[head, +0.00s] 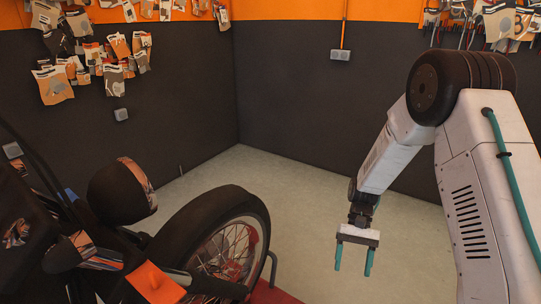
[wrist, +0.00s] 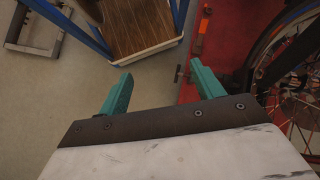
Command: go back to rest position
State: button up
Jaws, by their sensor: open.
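My gripper (head: 353,259) hangs from my white arm at the right of the head view, fingers pointing down. Its two teal fingers are apart with nothing between them. In the wrist view the open fingers (wrist: 158,91) show bare floor and part of a wooden-topped trolley beyond them. In the head view my gripper is to the right of the motorcycle's wheel (head: 232,245), apart from it, with floor behind.
A motorcycle with a round dark headlamp (head: 120,191) fills the lower left, on a red lift (wrist: 205,60). A blue-framed trolley with a wooden top (wrist: 143,25) stands near it. The pale floor (head: 290,190) is clear towards the dark walls.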

jog(key=s+d+r+n+t+h, duration=0.1)
jog(key=s+r, duration=0.3)
jog(key=r, duration=0.4)
jog(key=s+d+r+t, duration=0.15)
jog(key=s+r, duration=0.25)
jog(key=r, duration=0.4)
jog(key=s+r+t+h, duration=0.1)
jog(key=s+r+t, duration=0.6)
jog(key=s+r, duration=0.8)
jog(key=shift+s+d+n+h, duration=0.3)
jog(key=shift+s+d+n, duration=0.15)
jog(key=shift+s, duration=0.5)
